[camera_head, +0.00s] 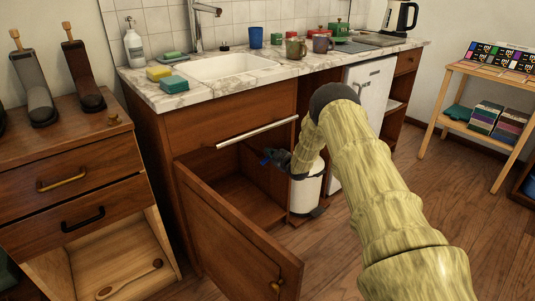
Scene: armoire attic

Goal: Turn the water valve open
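My arm reaches over and down to the open cupboard under the sink. My gripper (279,161) is a small dark shape at the front of the cupboard opening. Its fingers are too small and dark to tell open from shut. A bluish patch shows at its tip; I cannot tell whether this is part of the gripper or of the water valve. No valve or pipe can be made out clearly. The cupboard (240,203) looks brown and mostly empty inside.
The cupboard door (235,245) swings out toward me at the lower left. A white bin-like cylinder (308,190) stands right of the opening, close to my wrist. A long silver bar (258,132) runs above the opening.

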